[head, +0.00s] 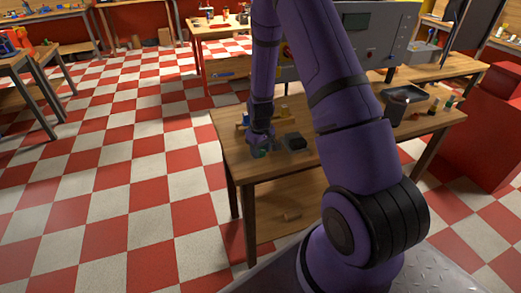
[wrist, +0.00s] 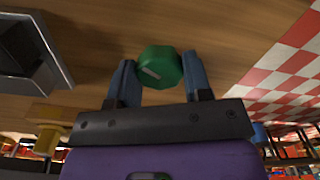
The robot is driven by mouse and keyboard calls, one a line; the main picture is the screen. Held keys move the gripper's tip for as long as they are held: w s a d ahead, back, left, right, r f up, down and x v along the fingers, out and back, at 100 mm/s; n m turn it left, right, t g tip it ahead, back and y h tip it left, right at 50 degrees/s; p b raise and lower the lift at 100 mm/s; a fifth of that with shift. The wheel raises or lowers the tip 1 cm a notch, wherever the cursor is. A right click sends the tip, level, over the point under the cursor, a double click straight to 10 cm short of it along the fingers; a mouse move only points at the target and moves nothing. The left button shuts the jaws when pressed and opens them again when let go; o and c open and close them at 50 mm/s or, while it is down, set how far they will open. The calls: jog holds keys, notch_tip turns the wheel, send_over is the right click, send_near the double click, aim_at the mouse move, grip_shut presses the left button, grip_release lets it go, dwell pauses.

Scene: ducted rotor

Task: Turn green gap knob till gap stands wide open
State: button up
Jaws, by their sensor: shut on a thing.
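The green knob (wrist: 160,66) shows in the wrist view between the two blue fingers of my gripper (wrist: 158,78). It is faceted, with a pale mark on its face. My gripper is shut on it, one finger at each side. In the head view my gripper (head: 260,146) is low over the left part of the wooden table, and a little of the green knob (head: 261,153) shows there. I cannot make out the gap itself in either view.
A dark block (head: 295,141) sits just right of my gripper on the table (head: 280,166). A yellow part (wrist: 48,128) shows at the lower left of the wrist view. A dark tray (head: 405,95) stands farther right. Checkered floor lies open on the left.

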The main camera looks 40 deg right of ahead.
jog(key=m, duration=0.5)
jog(key=shift+m, duration=2.3)
jog(key=o, duration=0.9)
jog(key=shift+r, duration=0.15)
notch_tip(320, 180, up, 11)
jog(key=shift+f, duration=0.2)
